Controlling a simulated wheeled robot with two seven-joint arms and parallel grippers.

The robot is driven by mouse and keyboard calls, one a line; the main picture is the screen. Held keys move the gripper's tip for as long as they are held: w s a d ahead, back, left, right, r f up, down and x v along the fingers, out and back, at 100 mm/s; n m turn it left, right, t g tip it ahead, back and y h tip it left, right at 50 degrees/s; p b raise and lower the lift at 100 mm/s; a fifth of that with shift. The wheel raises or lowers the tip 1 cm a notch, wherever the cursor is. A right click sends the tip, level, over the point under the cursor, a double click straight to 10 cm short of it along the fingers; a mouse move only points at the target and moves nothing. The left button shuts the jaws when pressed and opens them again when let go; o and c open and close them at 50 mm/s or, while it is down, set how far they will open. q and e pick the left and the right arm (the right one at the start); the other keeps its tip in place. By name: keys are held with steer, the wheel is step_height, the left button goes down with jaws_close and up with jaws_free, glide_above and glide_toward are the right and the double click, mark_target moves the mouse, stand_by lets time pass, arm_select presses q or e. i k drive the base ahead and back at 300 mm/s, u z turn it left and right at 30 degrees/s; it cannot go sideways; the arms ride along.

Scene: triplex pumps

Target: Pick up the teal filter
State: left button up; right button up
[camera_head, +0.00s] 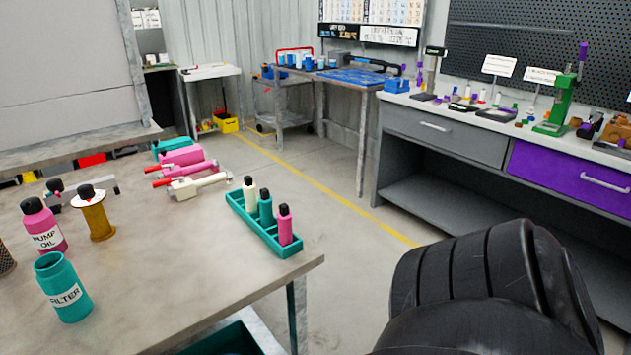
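The teal filter (65,290) is a teal cylinder with a white label reading "FILTER". It stands upright with an open-looking top near the front left of the grey table (170,310). Nothing touches it that I can see. No gripper shows in the head view, neither left nor right. A large black ribbed form, which I take to be part of my own arm, fills the lower right, away from the filter.
A pink pump oil bottle (43,227) stands close behind the filter, with a yellow spool-like part (95,217) to its right. A teal rack (262,232) holds small bottles near the table's right edge. The table's front middle is clear.

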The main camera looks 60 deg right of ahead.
mark_target(266, 200)
steer(key=z, duration=1.7)
